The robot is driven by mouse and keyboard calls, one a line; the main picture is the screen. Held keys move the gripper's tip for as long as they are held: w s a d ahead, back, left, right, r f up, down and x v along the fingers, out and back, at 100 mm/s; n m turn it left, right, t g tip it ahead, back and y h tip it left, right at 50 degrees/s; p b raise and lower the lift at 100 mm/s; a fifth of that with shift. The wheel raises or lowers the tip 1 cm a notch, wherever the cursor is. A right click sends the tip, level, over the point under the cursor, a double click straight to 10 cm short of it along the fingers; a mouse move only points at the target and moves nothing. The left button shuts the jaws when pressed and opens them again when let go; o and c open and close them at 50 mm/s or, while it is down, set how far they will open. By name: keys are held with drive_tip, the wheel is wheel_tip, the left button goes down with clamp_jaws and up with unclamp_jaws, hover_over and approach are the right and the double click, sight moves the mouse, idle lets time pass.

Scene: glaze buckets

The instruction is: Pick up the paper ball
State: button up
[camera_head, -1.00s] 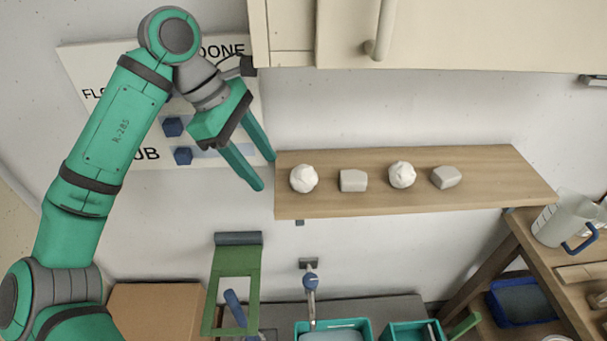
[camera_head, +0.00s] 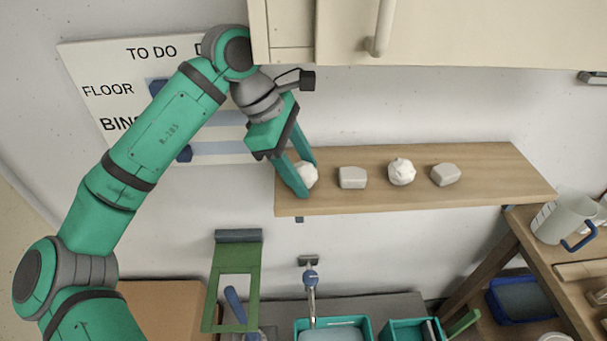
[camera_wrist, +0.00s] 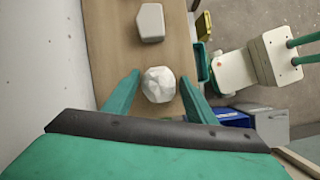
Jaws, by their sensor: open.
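Two crumpled white paper balls and two smooth grey-white blocks stand in a row on a wooden shelf (camera_head: 480,190). The leftmost paper ball (camera_head: 309,175) is at the shelf's left end, partly hidden by my gripper (camera_head: 309,179). In the wrist view this paper ball (camera_wrist: 159,85) lies between the tips of my gripper (camera_wrist: 160,85), with a gap visible on the left side. The fingers are open and hold nothing. The other paper ball (camera_head: 401,172) is third in the row. A block (camera_head: 352,177) stands between the two balls, and it also shows in the wrist view (camera_wrist: 150,22).
Another block (camera_head: 445,174) is at the right of the row. A cream cupboard (camera_head: 470,35) hangs above the shelf. A jug (camera_head: 563,220) stands on a wooden rack to the right. Teal tubs (camera_head: 334,322) are below. The shelf's right end is clear.

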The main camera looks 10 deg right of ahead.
drive_tip(key=shift+w, duration=0.1)
drive_tip(key=c, duration=0.8)
drive_tip(key=shift+r, duration=0.1)
